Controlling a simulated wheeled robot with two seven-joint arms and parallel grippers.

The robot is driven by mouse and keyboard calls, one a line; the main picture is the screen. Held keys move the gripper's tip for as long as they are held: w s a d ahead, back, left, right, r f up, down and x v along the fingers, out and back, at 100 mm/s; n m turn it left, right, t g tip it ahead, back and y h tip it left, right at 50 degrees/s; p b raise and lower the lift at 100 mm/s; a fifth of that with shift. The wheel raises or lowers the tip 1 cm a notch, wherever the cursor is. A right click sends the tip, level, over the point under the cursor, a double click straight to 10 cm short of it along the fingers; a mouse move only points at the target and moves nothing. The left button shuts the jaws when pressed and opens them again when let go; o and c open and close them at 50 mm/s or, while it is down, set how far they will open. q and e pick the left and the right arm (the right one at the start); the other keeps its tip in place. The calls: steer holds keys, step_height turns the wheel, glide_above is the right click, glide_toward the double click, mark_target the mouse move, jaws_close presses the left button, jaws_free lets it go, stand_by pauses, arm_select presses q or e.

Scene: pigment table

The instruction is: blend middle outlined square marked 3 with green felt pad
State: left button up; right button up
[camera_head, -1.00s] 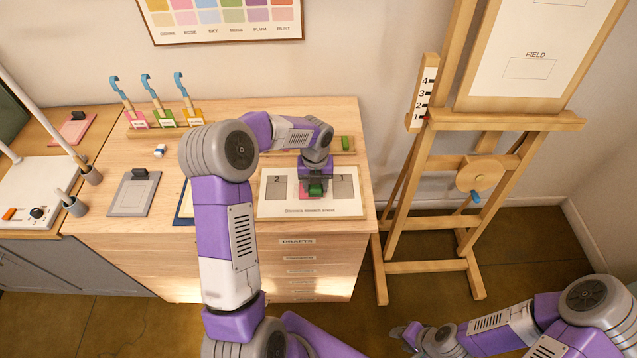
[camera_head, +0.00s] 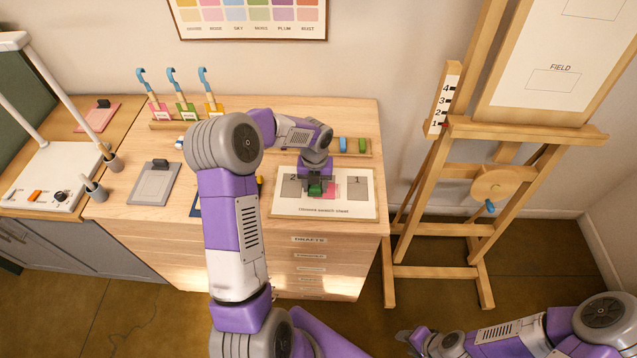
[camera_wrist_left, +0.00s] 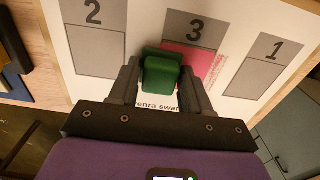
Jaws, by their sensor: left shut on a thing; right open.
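My left gripper (camera_head: 316,186) is shut on the green felt pad (camera_head: 315,189), low over the white swatch board (camera_head: 325,210). In the left wrist view the green pad (camera_wrist_left: 160,75) sits between the fingers (camera_wrist_left: 157,88). It overlaps the lower left of the middle outlined square marked 3 (camera_wrist_left: 194,34). Pink colour (camera_wrist_left: 190,58) shows on that square to the right of the pad; the part under the pad is hidden. I cannot tell whether the pad touches the board. My right gripper (camera_head: 408,337) is open and empty, low at the front right.
Grey squares 2 (camera_wrist_left: 97,50) and 1 (camera_wrist_left: 256,78) flank square 3. A wooden holder (camera_head: 373,154) behind the arm carries a blue block (camera_head: 342,144) and a green block (camera_head: 362,145). Blue-handled tools (camera_head: 176,90) stand at the back left. An easel (camera_head: 470,130) stands right.

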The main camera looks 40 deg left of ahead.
arm_select(q)
steer(key=shift+w+d, duration=0.5)
steer(key=shift+d, duration=0.3)
steer(key=shift+w+d, duration=0.45)
steer(key=shift+d, duration=0.35)
steer(key=shift+w+d, duration=0.5)
steer(key=shift+d, duration=0.3)
step_height(320, 180, up, 7)
steer(key=p, duration=0.6)
steer(key=b, duration=0.3)
glide_above(334, 192)
steer(key=shift+w+d+f, duration=0.1)
steer(key=shift+w+f, duration=0.1)
steer(key=shift+f, duration=1.1)
steer(key=shift+w+f, duration=0.15)
steer(key=shift+f, duration=1.15)
